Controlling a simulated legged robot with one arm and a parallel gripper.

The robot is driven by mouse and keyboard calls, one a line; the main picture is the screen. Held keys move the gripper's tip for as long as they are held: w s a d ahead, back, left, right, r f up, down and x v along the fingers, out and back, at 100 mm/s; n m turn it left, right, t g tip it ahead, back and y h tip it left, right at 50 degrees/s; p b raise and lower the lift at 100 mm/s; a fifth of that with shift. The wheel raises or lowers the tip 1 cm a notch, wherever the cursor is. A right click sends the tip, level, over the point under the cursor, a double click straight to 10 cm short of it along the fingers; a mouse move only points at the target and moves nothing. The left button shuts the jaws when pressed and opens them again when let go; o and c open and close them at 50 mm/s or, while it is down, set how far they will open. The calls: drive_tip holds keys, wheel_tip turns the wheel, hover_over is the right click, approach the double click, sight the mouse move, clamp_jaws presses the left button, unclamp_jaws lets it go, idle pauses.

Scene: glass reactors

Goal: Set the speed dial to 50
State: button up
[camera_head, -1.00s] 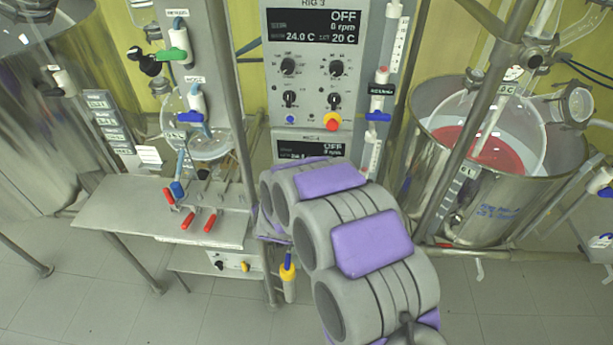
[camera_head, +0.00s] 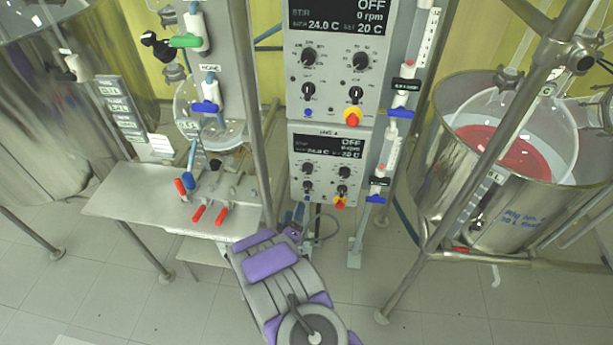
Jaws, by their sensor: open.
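Two control panels show, one above the other. The upper panel (camera_head: 333,80) reads OFF, 0 rpm, 24.0 C and 20 C. It has a left dial (camera_head: 309,56), a right dial (camera_head: 361,61) and smaller switches below. The lower panel (camera_head: 325,150), seemingly labelled RIG 4, also reads OFF and 0 rpm. It has a left dial (camera_head: 308,168) and a right dial (camera_head: 344,172). The dial labels and scales are too small to read. My gripper (camera_head: 294,215) is open just below the lower panel's bottom edge, apart from its dials, and looks empty.
Red-and-yellow stop buttons (camera_head: 353,117) sit on both panels. A metal bench (camera_head: 150,205) with red-handled clamps stands left. A slanted pole (camera_head: 478,150) and a steel vessel (camera_head: 530,215) stand right. Valved tubes (camera_head: 380,180) flank the panels.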

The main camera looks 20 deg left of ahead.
sight(307, 173)
drive_tip(key=w+a+b, duration=0.1)
drive_tip(key=w, duration=1)
drive_tip(key=w+a+b, duration=0.1)
drive_tip(key=w, duration=0.5)
drive_tip(key=shift+a+b, duration=0.3)
drive_tip(key=shift+c, duration=0.2)
drive_tip(key=c, duration=1)
drive_tip(key=shift+s, duration=0.1)
drive_tip(key=m, duration=0.4)
drive_tip(key=shift+f+m+g+p, duration=0.1)
drive_tip(key=shift+m+g+p, duration=0.35)
drive_tip(key=shift+m, duration=1.75)
